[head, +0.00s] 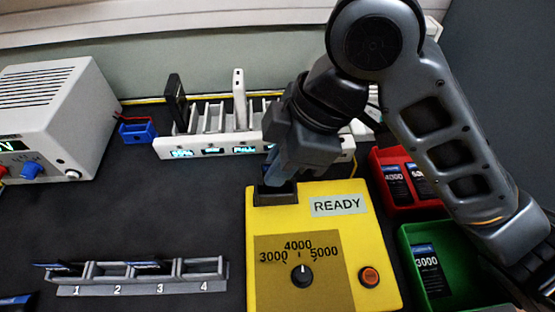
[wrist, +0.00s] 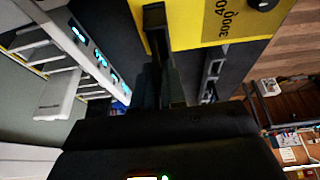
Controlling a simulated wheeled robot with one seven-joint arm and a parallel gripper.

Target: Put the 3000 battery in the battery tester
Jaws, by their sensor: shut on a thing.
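The yellow battery tester (head: 375,235) stands at the centre right in the head view, its display reading READY. Its knob (head: 302,276) points up near 4000, beside an orange button. My gripper (head: 281,172) is shut on a dark blue battery (head: 280,176) directly above the tester's black slot (head: 275,196). The battery's label cannot be read, and I cannot tell whether its lower end is inside the slot. The tester also shows in the wrist view (wrist: 200,22), where my gripper's dark fingers (wrist: 157,40) reach its edge; the battery is hidden there.
A green bin (head: 407,250) holds a battery marked 3000; a red bin (head: 375,165) holds 4000 and another battery. A numbered rack (head: 140,289) has batteries at 1 and 3. A white phone rack (head: 210,147) stands behind the tester. The mat's middle left is clear.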

